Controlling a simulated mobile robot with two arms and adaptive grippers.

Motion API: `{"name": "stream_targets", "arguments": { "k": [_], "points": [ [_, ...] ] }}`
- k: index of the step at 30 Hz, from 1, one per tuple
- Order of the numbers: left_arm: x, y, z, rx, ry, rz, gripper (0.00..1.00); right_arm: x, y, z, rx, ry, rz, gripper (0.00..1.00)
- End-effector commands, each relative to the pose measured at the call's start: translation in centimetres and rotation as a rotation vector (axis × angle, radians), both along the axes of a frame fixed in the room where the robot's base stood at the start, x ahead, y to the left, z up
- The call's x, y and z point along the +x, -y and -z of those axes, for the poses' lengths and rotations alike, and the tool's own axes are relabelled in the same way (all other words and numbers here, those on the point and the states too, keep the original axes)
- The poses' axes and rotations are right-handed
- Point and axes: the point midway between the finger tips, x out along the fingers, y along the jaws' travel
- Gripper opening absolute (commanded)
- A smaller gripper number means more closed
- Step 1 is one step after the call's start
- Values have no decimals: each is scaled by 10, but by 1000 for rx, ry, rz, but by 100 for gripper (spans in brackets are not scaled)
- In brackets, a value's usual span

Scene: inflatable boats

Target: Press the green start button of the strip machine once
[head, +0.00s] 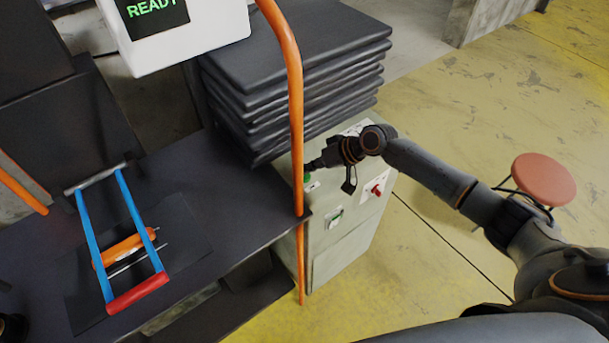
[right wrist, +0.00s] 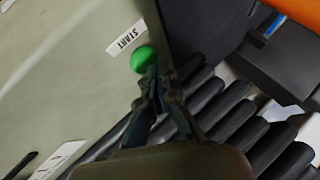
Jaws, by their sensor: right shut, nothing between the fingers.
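The strip machine (head: 350,240) is a pale green-grey cabinet beside the dark bench. Its green start button (head: 307,178) shows on the panel in the head view, close to the orange post. In the right wrist view the round green button (right wrist: 142,58) sits beside a white START label (right wrist: 125,41). My right gripper (head: 314,165) is shut and empty, its tips (right wrist: 157,72) at the button's edge in the wrist view. The tips overlap the button slightly there; I cannot tell whether they touch it. My left gripper is not clearly in view.
A red knob (head: 377,190) is on the same panel. An orange post (head: 296,110) stands in front of the machine. Dark stacked sheets (head: 300,60) lie behind. A white box with a READY screen (head: 158,8) is above. A blue-and-red frame (head: 138,293) lies on the bench.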

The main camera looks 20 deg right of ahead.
Motion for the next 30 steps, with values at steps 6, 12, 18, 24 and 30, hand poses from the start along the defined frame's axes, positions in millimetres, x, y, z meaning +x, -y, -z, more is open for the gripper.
{"name": "stream_targets", "arguments": {
  "k": [6, 12, 18, 24, 30],
  "points": [
    [0, 0, 0, 0, 1, 0, 47, 0, 0, 0, 0, 0, 0, 0],
    [1, 0, 1, 0, 1, 1, 47, 0, 0, 2, 1, 0, -1, 0],
    [1, 0, 3, 0, 1, 1, 47, 0, 0, 4, 0, -1, 1, 0],
    [1, 1, 5, -1, 2, 2, 47, 0, 0, 7, 0, -1, 0, 0],
    [1, 1, 6, -1, 2, 2, 47, -1, 0, 10, 0, -1, 0, 0]
  ]
}}
